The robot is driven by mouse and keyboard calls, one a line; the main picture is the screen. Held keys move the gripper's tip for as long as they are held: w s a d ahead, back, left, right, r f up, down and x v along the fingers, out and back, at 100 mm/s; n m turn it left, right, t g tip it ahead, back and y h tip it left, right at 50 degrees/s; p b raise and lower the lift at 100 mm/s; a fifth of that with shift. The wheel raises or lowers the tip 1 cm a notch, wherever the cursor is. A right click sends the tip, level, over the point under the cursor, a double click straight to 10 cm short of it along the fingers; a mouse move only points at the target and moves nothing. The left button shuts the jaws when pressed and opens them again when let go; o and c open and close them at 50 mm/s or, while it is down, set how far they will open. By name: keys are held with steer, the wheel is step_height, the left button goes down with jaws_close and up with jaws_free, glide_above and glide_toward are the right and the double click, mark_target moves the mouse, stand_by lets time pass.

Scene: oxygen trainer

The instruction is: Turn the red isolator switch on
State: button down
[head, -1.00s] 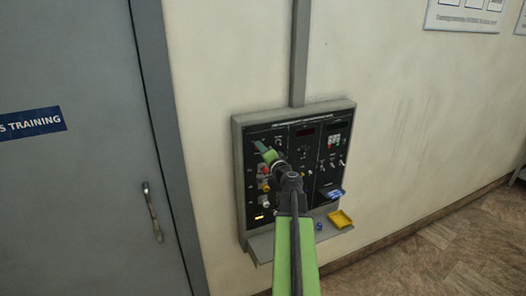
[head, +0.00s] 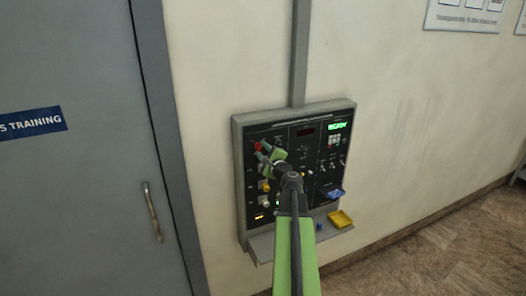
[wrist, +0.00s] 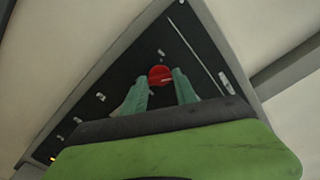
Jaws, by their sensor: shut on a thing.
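The red isolator switch (head: 258,147) is a round red knob at the upper left of the black control panel (head: 306,187). In the wrist view the red knob (wrist: 160,75) sits between my two pale green fingertips. My gripper (head: 263,152) is shut on the knob, its fingers on either side of it. In the head view my gripper and arm hide part of the panel's left and middle sections. A display (head: 337,127) at the panel's upper right is lit green.
A grey shelf (head: 262,244) juts out below the panel. A yellow tray (head: 340,219) and a small blue item (head: 319,226) are at its right. A grey door (head: 80,180) with a handle (head: 152,212) stands to the left. Bare wall lies right of the panel.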

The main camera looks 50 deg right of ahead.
steer(key=shift+m, duration=1.6)
steer(key=c, duration=1)
jaws_free()
steer(key=shift+d, duration=0.1)
steer(key=shift+o, duration=0.2)
